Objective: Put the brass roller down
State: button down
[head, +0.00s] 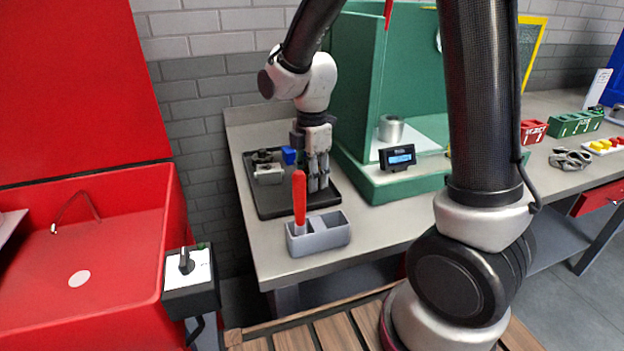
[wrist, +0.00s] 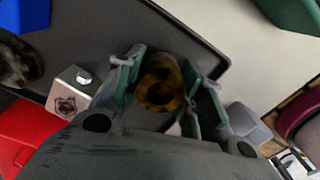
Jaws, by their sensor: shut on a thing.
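The brass roller (wrist: 160,83) shows in the wrist view as a short brass ring with a dark bore, between the two fingers of my gripper (wrist: 166,78). My gripper is shut on it. In the head view my gripper (head: 318,178) points down over the right part of a black tray (head: 272,207), and its fingers hide the roller. The tray also shows in the wrist view (wrist: 190,32), behind the roller. I cannot tell whether the roller touches the tray floor.
A grey metal block (head: 268,174) sits on the tray's left side. A grey caddy (head: 318,236) with a red-handled tool (head: 299,197) stands just in front of the tray. A green-framed station (head: 405,185) with a display (head: 398,158) stands close on the right.

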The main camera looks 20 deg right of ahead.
jog(key=shift+f, duration=0.6)
jog(key=c, duration=0.9)
grip_release()
jog(key=shift+f, duration=0.15)
